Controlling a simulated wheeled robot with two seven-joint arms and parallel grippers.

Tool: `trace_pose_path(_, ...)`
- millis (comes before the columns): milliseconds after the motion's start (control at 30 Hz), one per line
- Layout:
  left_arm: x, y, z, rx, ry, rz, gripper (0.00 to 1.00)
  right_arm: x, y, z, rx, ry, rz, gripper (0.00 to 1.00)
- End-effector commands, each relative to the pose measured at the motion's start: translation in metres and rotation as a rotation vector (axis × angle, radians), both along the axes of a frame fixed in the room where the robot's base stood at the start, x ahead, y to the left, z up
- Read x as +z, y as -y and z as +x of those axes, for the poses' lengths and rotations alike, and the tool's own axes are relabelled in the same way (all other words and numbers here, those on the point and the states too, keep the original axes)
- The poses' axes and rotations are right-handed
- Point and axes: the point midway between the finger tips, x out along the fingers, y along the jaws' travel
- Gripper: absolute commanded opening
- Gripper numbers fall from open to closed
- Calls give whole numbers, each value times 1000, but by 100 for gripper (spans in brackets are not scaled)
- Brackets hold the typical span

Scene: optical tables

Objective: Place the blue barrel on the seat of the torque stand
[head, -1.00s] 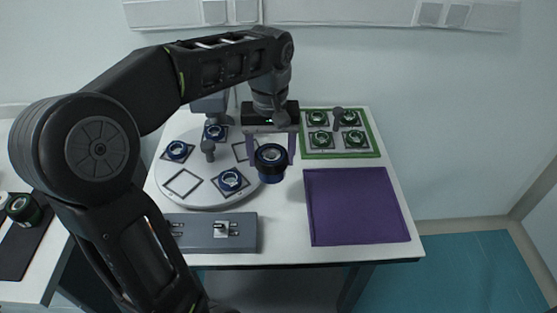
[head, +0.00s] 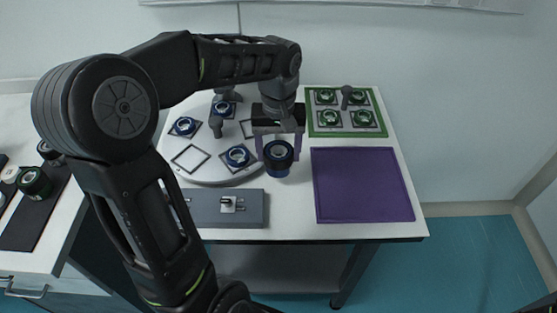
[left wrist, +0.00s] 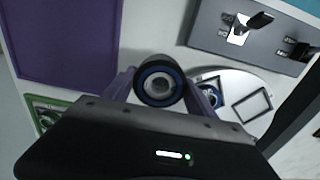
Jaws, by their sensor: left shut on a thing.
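My left gripper (head: 278,148) is shut on the blue barrel (head: 278,170), a dark, short cylinder with a blue band and a pale ring-shaped opening. It holds the barrel upright over the white table, between the round turntable and the purple mat; the gap below it is hard to judge. In the left wrist view the barrel (left wrist: 159,82) sits between the purple fingers, its opening towards the camera. I cannot pick out the torque stand or its seat with certainty in these views. My right gripper is not in view.
The round turntable (head: 208,171) carries several blue-ringed parts in square frames. A grey fixture block (head: 250,208) lies in front. The purple mat (head: 362,185) is bare. A green tray (head: 345,131) holds several green-ringed parts. A green barrel (head: 35,182) stands on the left table's black mat.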

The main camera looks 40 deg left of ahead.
Motion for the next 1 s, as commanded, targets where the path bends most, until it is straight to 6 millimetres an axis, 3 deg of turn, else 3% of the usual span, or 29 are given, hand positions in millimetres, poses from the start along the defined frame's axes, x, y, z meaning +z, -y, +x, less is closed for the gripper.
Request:
trace_pose_path(300, -35, 0, 0, -1, -2, 0, 18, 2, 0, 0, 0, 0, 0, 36)
trace_pose_path(700, -41, 0, 0, 0, 0, 0, 18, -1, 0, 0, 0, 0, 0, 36)
trace_pose_path(733, -41, 0, 0, 0, -1, -1, 66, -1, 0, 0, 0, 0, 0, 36)
trace_pose_path(1000, -40, 0, 0, 0, -1, -1, 87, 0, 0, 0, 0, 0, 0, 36)
